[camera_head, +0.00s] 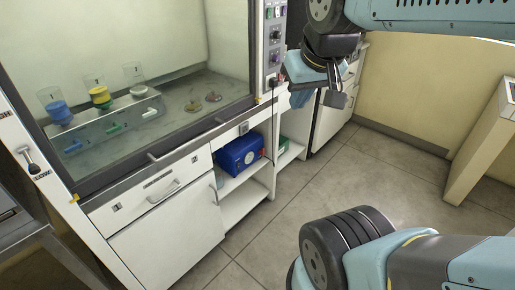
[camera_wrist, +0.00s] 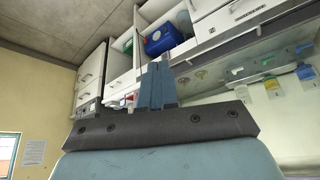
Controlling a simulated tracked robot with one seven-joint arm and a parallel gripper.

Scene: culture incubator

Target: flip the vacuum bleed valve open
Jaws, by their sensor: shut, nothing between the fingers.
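Three small levers, blue (camera_head: 73,146), green (camera_head: 114,127) and white (camera_head: 150,113), lie along the front of a grey block inside the hood. I cannot tell for sure which of these is the vacuum bleed valve. My gripper (camera_wrist: 158,85) is shut and empty, its two fingers together in the wrist view. In the head view it hangs at the upper middle, right of the hood's right post, well apart from all the levers.
A control panel (camera_head: 273,40) is on the hood's right post. Below are a white cabinet (camera_head: 165,240) and a shelf with a blue box (camera_head: 240,155). The floor (camera_head: 350,180) on the right is clear.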

